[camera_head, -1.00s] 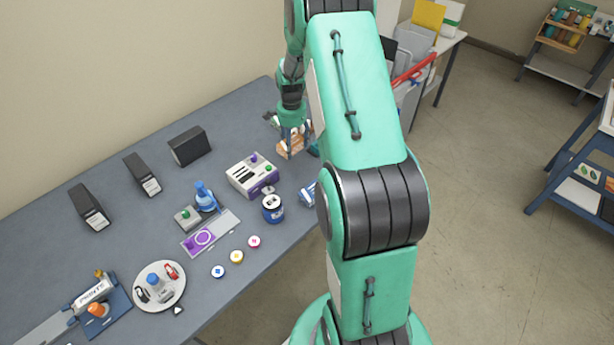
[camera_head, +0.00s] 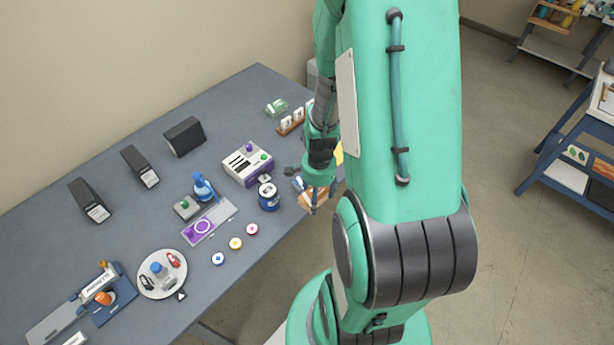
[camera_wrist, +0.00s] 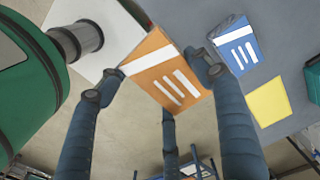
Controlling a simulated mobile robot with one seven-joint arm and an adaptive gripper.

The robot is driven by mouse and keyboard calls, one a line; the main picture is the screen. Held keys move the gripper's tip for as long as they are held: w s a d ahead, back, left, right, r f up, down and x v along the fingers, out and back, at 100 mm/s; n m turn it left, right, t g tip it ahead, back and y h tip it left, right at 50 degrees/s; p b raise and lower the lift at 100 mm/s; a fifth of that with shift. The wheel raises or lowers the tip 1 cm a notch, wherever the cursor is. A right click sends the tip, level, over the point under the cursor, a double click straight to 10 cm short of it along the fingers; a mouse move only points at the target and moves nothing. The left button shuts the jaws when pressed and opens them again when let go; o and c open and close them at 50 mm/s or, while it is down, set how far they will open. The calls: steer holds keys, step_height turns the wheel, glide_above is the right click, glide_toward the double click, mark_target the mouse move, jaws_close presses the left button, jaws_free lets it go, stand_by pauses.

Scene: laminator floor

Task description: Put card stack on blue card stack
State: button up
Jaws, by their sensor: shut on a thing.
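An orange card stack (camera_wrist: 168,75) with white stripes is between my fingers in the wrist view. My gripper (camera_wrist: 155,76) is shut on it and holds it tilted. In the head view my gripper (camera_head: 316,200) is near the table's right front edge, with the orange card stack (camera_head: 306,199) partly hidden by the fingers. The blue card stack (camera_wrist: 236,45), also with white stripes, lies on the grey table beside the held stack in the wrist view, apart from it in the picture. In the head view the blue stack is mostly hidden by my gripper and the orange stack.
A yellow square (camera_wrist: 270,102) lies near the blue stack in the wrist view. A dark blue jar (camera_head: 269,197) and a white-and-purple device (camera_head: 247,166) stand left of my gripper. A wooden rack with white cards (camera_head: 292,120) is behind. Floor lies beyond the table edge.

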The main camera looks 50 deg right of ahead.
steer(key=shift+s+a, duration=0.35)
steer(key=shift+s, duration=0.2)
steer(key=shift+s+a, duration=0.3)
steer(key=shift+s, duration=0.2)
steer(key=w+d, duration=0.3)
steer(key=w, duration=0.1)
steer(key=w+d+f, duration=0.1)
steer(key=w+d, duration=0.2)
steer(key=w, duration=0.1)
steer(key=w+d, duration=0.3)
steer(key=w, duration=0.2)
steer(key=shift+d+f, duration=0.25)
steer(key=shift+d, duration=0.05)
steer(key=shift+f, duration=0.1)
steer(key=shift+f+b, duration=0.4)
steer(key=shift+f, duration=1.25)
steer(key=shift+f, duration=0.2)
steer(key=o, duration=1.3)
steer(key=shift+c, duration=0.2)
